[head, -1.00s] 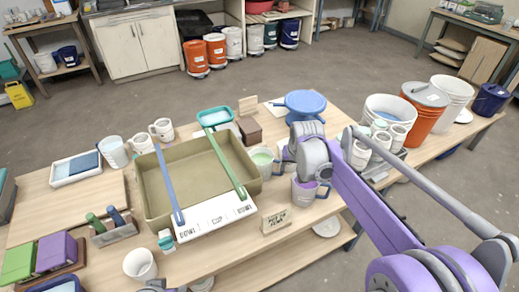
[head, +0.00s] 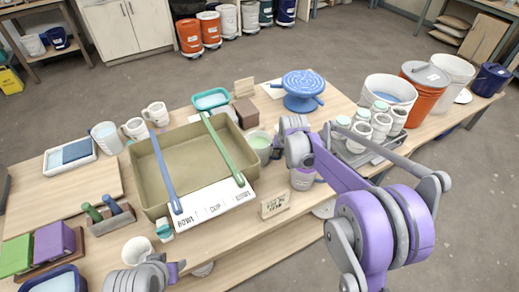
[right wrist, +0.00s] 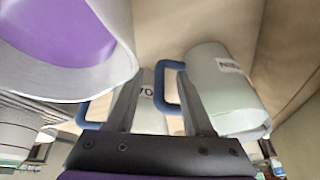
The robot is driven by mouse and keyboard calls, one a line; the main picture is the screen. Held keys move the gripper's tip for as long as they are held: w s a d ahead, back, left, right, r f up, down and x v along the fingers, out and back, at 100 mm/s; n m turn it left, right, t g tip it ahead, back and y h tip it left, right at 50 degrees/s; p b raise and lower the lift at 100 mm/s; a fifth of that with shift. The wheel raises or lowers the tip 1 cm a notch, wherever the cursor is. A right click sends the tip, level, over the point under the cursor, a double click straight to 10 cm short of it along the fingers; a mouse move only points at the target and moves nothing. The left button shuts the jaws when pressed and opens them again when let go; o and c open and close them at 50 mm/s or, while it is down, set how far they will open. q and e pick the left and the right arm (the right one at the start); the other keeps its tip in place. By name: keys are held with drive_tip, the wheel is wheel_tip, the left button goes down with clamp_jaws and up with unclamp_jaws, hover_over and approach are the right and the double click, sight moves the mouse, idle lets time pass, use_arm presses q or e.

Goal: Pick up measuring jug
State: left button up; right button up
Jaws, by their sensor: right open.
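A pale jug with green contents (head: 260,142) stands on the table just right of the tan basin in the head view. A greyish jug (head: 303,180) stands nearer, partly under my right arm. In the right wrist view, a pale labelled jug with a blue handle (right wrist: 218,88) is at right, and another pale jug (right wrist: 150,115) is behind the fingers. I cannot tell which is the measuring jug. My right gripper (right wrist: 158,80) is open, the first jug's handle showing between its fingers; contact is unclear. Part of my left gripper (head: 174,270) shows at the bottom; its jaws are unclear.
The tan basin (head: 160,205) has blue and green bars across it. A blue turntable (head: 304,84) stands behind the right gripper. A tray of white jars (head: 350,155) and buckets (head: 425,90) stand at right. A small sign (head: 274,205) is at the front edge.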

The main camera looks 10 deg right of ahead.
drive_tip(key=shift+w+f, duration=0.25)
drive_tip(key=shift+f, duration=0.35)
clamp_jaws()
drive_tip(key=shift+r, duration=0.1)
idle(0.9)
